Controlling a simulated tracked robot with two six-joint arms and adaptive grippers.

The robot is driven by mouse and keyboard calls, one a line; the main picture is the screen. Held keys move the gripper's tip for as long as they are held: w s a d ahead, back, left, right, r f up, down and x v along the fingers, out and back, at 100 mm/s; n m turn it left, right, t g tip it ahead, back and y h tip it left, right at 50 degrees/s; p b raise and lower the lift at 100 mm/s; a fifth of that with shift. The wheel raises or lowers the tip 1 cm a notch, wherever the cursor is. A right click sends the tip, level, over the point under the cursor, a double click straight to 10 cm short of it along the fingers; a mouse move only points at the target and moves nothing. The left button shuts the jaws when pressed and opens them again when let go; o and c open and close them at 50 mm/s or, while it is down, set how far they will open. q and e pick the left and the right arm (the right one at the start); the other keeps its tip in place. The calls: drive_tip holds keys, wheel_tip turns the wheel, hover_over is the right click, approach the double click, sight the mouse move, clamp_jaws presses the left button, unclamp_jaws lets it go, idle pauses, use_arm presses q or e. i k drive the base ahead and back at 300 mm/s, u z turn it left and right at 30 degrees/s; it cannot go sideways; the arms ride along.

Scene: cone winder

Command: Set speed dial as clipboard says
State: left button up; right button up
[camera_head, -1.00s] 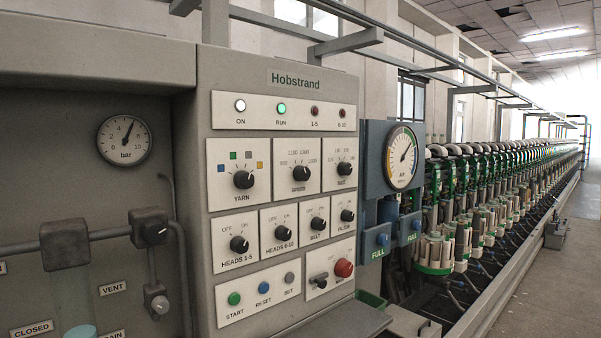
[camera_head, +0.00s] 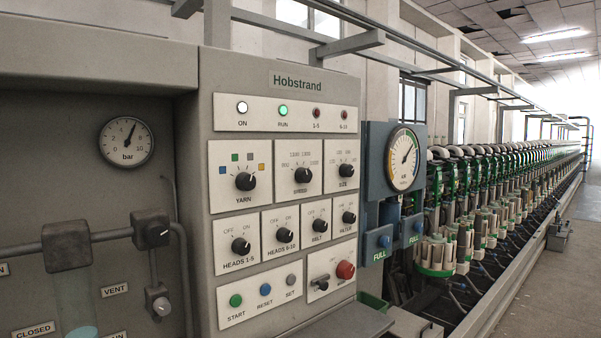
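The speed dial (camera_head: 303,175) is a black knob on a white plate in the upper row of the Hobstrand panel, between the yarn dial (camera_head: 245,181) and the size dial (camera_head: 346,170). Numbers are printed around it, too small to read surely. Its exact pointer setting is hard to tell. No clipboard is in view. Neither of my grippers is in view.
Above the dials are lamps, with the green RUN lamp (camera_head: 283,110) lit. Below are more knobs, START, RESET and SET buttons and a red button (camera_head: 345,270). A pressure gauge (camera_head: 126,141) is left; a round gauge (camera_head: 403,159) and winder row (camera_head: 500,190) are right.

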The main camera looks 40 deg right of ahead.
sight(302, 175)
drive_tip(key=k, duration=1.1)
drive_tip(key=z, duration=0.85)
drive_tip(key=i, duration=1.55)
drive_tip(key=u, duration=0.35)
